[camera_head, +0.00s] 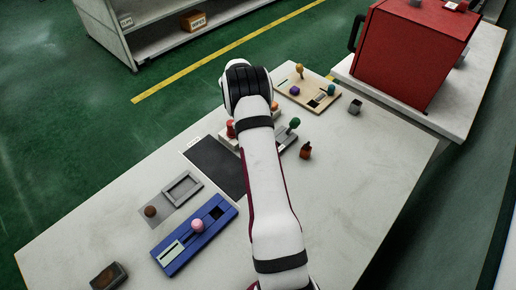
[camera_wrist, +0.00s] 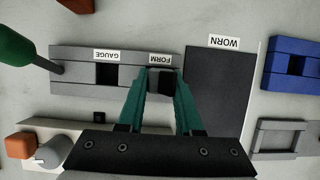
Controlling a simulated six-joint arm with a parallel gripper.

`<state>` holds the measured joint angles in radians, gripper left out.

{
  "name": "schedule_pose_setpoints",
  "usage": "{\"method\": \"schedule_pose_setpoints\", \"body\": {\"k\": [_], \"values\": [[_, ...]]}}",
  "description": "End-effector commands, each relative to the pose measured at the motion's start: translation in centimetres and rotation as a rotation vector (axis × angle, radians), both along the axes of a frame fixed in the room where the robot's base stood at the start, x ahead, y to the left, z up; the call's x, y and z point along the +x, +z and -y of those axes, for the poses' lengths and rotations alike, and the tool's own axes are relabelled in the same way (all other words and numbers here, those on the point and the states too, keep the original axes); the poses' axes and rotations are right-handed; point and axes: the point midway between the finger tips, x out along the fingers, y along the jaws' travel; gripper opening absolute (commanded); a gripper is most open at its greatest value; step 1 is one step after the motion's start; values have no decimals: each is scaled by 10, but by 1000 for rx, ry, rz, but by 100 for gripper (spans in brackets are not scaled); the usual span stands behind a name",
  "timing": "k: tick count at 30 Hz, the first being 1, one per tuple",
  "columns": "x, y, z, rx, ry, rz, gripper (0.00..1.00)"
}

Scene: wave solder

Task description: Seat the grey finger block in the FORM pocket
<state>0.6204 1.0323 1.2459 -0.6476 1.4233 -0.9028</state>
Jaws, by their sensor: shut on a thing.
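The grey fixture (camera_wrist: 75,88) with the GAUGE and FORM labels lies below my gripper in the wrist view. Its GAUGE pocket (camera_wrist: 107,73) is an open dark square. My gripper (camera_wrist: 163,84), with two teal fingers, is shut on a small grey block (camera_wrist: 165,83), the finger block, right at the FORM label (camera_wrist: 160,59). The fingers and block cover the FORM pocket, so I cannot tell whether the block is in it or just above it. In the head view my arm hides the gripper and block, and only part of the fixture (camera_head: 288,141) shows.
The dark WORN mat (camera_wrist: 215,110) lies right of the fixture. Beyond it are a blue fixture (camera_wrist: 290,65) and a grey frame (camera_wrist: 258,140). A green knob (camera_wrist: 14,46) rises at the left. A small grey piece (camera_head: 355,107) and a wooden board (camera_head: 293,83) stand at the back.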

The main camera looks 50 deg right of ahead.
Motion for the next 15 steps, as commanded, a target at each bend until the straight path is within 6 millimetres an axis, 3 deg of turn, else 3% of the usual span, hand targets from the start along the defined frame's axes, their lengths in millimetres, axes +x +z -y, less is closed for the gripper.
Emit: {"method": "schedule_pose_setpoints", "body": {"k": [13, 14, 15], "values": [[0, -5, 0, -1, 1, 1, 0], [0, -5, 0, -1, 1, 1, 36], [0, -5, 0, -1, 1, 1, 43]]}}
